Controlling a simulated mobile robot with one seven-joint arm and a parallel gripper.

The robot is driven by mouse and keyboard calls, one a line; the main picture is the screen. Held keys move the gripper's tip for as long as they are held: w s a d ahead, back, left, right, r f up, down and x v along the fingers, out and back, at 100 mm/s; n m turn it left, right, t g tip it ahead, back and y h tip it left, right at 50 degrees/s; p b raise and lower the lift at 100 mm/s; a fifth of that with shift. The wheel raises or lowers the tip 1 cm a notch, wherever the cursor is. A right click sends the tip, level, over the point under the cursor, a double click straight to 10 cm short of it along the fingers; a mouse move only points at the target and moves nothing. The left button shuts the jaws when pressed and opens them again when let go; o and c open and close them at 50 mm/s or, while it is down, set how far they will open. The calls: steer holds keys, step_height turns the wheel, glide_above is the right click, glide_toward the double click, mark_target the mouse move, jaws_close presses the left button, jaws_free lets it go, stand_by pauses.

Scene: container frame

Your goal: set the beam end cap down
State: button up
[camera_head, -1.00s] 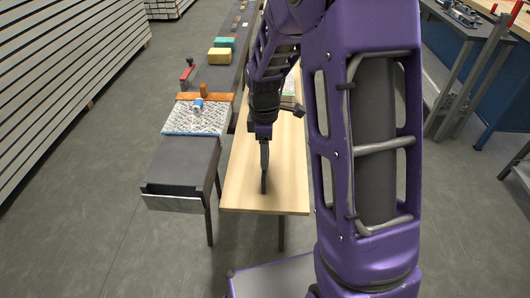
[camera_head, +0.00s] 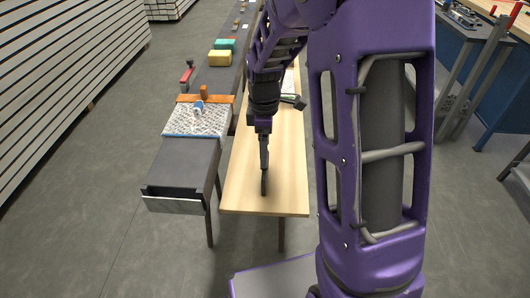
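My gripper (camera_head: 264,164) points down over the light wooden board (camera_head: 290,185), near its front end. I see it edge-on, so the gap between its fingers does not show. A narrow dark piece (camera_head: 264,184) is at the fingertips, low over or on the board. It may be the beam end cap, but it is too small and dark to be sure. I cannot tell whether the fingers grip it or whether it touches the wood.
Left of the board stand a dark bench (camera_head: 185,163) and a patterned mat (camera_head: 190,124) with a small blue-and-white item (camera_head: 198,107). Yellow (camera_head: 220,58) and green (camera_head: 225,44) blocks lie farther back. The board's front corners are bare.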

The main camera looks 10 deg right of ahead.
step_height(320, 180, up, 9)
steer(key=p, duration=0.1)
steer(key=shift+r, duration=0.15)
stand_by(0.3)
